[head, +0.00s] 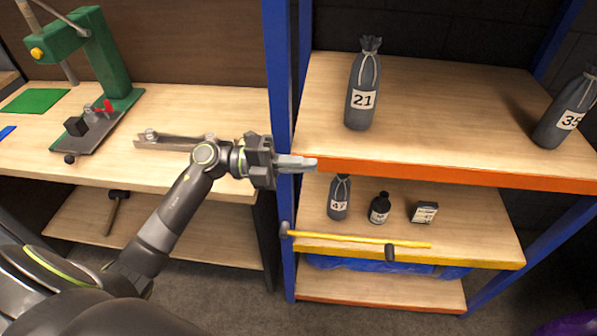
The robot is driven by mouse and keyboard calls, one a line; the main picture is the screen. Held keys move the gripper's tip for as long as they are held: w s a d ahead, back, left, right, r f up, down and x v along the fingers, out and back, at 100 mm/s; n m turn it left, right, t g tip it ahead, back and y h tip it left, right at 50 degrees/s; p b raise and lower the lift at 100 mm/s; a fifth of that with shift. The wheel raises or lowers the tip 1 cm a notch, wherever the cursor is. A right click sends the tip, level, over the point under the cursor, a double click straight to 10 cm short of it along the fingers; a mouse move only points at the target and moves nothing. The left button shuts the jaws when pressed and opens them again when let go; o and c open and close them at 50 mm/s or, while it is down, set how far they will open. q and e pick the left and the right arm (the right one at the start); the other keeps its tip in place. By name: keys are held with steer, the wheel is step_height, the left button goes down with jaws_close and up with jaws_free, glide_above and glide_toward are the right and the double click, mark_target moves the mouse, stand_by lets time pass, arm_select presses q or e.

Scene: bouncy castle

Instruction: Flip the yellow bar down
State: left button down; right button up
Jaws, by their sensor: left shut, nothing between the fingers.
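The yellow bar (360,241) is a thin rod running roughly level across the front of the shelf unit, just above the yellow edge of the middle shelf. Its left end sits in a dark mount (285,229) at the blue post. A dark grip (390,252) hangs at the bar near its right part. My left gripper (312,163) is shut and empty. It is above the bar, in front of the orange edge of the upper shelf, and appears apart from the bar. My right gripper is out of view.
A bottle bag marked 21 (362,85) and one marked 35 (569,112) stand on the upper shelf (450,125). A smaller bag (338,200), a dark bottle (379,208) and a box (424,213) stand behind the bar. A workbench (215,105) with a green press (102,55) is left.

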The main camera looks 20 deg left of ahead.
arm_select(q)
steer(key=a+r+b, duration=0.1)
steer(key=a+r, duration=0.2)
steer(key=r, duration=0.5)
steer(key=shift+s+r, duration=0.35)
steer(key=shift+s, duration=0.1)
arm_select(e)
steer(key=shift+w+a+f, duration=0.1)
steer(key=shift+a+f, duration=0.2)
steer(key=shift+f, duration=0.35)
arm_select(q)
steer(key=shift+a, duration=0.1)
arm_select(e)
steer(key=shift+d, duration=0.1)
